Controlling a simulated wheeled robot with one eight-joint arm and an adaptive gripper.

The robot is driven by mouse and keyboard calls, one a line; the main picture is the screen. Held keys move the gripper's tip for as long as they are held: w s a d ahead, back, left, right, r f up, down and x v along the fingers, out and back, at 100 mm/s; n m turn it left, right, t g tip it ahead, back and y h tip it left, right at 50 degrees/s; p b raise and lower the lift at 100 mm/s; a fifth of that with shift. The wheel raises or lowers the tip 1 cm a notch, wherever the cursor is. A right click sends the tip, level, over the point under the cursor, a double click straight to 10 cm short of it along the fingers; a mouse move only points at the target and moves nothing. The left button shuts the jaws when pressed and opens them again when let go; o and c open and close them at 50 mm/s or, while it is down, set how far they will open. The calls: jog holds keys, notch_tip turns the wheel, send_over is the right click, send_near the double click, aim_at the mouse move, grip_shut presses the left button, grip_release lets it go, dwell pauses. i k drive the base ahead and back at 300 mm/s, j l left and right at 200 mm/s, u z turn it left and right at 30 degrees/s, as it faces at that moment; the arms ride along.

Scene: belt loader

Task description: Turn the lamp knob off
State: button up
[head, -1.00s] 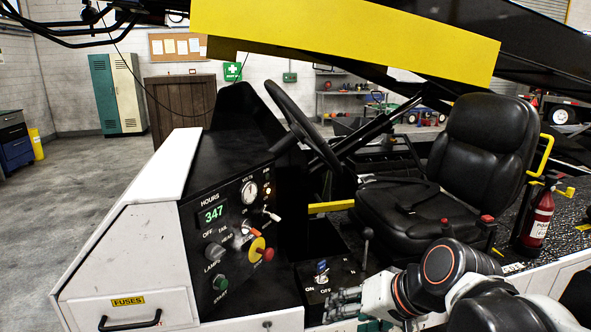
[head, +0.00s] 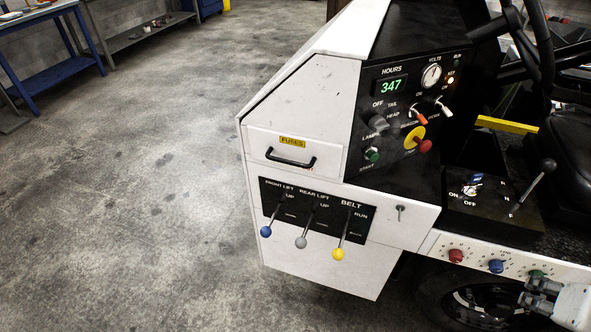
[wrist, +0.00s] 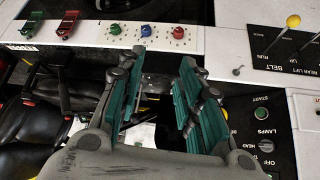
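The lamp knob (head: 378,122) is a grey knob on the black dash panel, with OFF, TAIL and HEAD printed around it and LAMPS below. I cannot tell for certain which mark it points to. In the wrist view, where the panel appears upside down, the lamp knob (wrist: 266,146) is at the lower right, beyond my gripper's right finger. My gripper (wrist: 152,95) has its green-padded fingers apart with nothing between them. In the head view only part of my gripper (head: 540,300) shows at the lower right edge, clear of the dash and to its right.
Close to the knob are a green start button (head: 373,154), a red push button on a yellow disc (head: 424,146) and toggle switches (head: 418,117). The belt levers (head: 339,252) stick out below the fuse drawer (head: 291,159). Floor at left is clear.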

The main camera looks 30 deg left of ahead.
aim_at(377, 124)
jog(key=k+j, duration=0.1)
jog(key=j, duration=1.1)
jog(key=k+j, duration=0.15)
jog(key=j, duration=1.05)
jog(key=k+j, duration=0.15)
jog(key=j, duration=1.1)
jog(key=l, duration=0.9)
jog(key=i+l, duration=0.1)
jog(key=l, duration=0.8)
